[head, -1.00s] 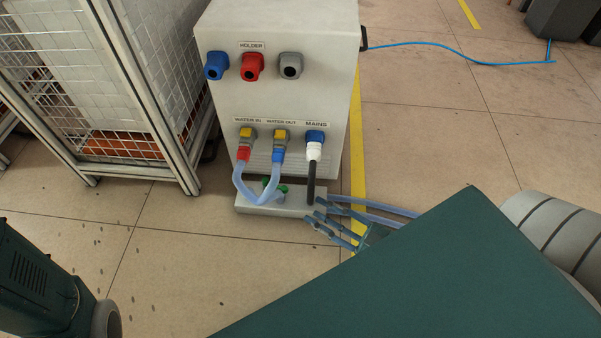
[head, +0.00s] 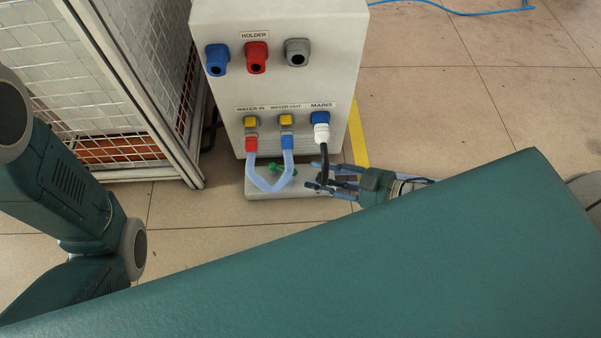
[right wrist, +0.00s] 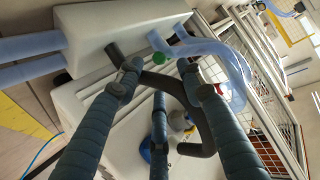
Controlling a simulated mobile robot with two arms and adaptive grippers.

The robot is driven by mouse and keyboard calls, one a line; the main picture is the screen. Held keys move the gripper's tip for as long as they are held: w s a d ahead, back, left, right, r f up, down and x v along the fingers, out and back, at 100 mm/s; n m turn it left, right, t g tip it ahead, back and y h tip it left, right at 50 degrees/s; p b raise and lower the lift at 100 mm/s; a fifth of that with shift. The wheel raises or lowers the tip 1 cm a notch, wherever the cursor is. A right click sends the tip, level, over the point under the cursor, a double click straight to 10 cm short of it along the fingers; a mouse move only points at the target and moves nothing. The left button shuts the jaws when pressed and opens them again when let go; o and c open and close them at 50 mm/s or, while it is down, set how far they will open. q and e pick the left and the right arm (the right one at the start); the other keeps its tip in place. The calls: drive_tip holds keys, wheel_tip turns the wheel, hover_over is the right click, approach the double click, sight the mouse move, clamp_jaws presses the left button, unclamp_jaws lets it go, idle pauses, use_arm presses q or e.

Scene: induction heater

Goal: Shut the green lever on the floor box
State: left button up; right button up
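The floor box (head: 258,191) is a low pale block on the floor in front of the machine; it is also at the top of the right wrist view (right wrist: 85,22). Green lever parts (head: 275,169) show on its top in the head view, partly behind a looped clear hose. My right gripper (head: 319,178) is at the box's right end, fingers spread and pointing left toward the green parts. In the right wrist view its fingers (right wrist: 160,75) are apart, with the black cable close to them. My left gripper is out of view.
The pale machine (head: 290,88) stands right behind the box. The black mains cable (head: 325,158) drops beside my right fingers. Clear hoses (head: 262,183) loop over the box. A wire-mesh cage (head: 135,80) stands at left. Floor in front of the box is clear.

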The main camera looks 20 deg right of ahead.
drive_tip(key=b+x, duration=0.3)
drive_tip(key=x, duration=0.3)
drive_tip(key=shift+f, duration=0.1)
drive_tip(key=shift+w+a, duration=0.3)
clamp_jaws()
